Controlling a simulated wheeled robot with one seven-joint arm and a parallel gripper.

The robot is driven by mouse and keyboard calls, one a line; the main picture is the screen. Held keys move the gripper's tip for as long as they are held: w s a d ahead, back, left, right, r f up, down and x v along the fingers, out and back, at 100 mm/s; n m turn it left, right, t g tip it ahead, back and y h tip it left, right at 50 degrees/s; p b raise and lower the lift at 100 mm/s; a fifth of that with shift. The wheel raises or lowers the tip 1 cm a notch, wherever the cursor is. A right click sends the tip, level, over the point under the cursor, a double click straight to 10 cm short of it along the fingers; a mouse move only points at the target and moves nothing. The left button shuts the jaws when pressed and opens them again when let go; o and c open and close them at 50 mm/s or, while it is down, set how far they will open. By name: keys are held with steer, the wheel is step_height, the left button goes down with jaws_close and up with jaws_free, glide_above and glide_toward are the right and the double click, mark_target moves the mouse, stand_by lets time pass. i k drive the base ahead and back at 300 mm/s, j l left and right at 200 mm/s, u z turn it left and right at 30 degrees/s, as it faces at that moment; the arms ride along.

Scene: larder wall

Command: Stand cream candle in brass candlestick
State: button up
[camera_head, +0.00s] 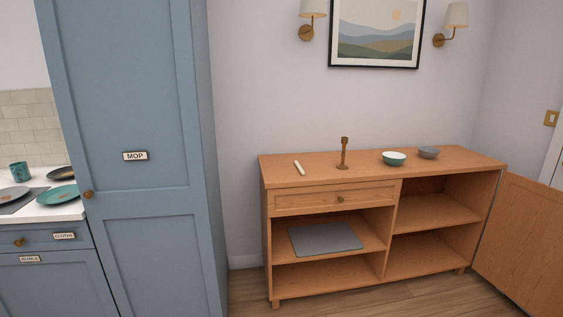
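The cream candle (299,168) lies on its side on top of the wooden sideboard, near the left end. The brass candlestick (343,155) stands upright on the same top, to the right of the candle and apart from it. No candle shows in its holder. My gripper is not in view.
The wooden sideboard (277,178) has a closed drawer, open shelves with a grey mat (325,238), and an open door (520,235) at right. A green bowl (394,159) and a grey bowl (428,153) stand right of the candlestick. A tall blue cupboard (135,110) is at left. Floor shows in front.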

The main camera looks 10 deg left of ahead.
mark_target(344, 140)
steer(key=i+j, duration=0.3)
steer(key=i, duration=0.15)
steer(key=i+j+u, duration=0.15)
steer(key=i+j, duration=0.35)
steer(key=i, duration=0.35)
steer(key=i+j+u, duration=0.1)
steer(key=i+j, duration=0.15)
steer(key=i, duration=0.2)
steer(key=i+l, duration=0.1)
steer(key=i+u, duration=0.05)
steer(key=i, duration=0.05)
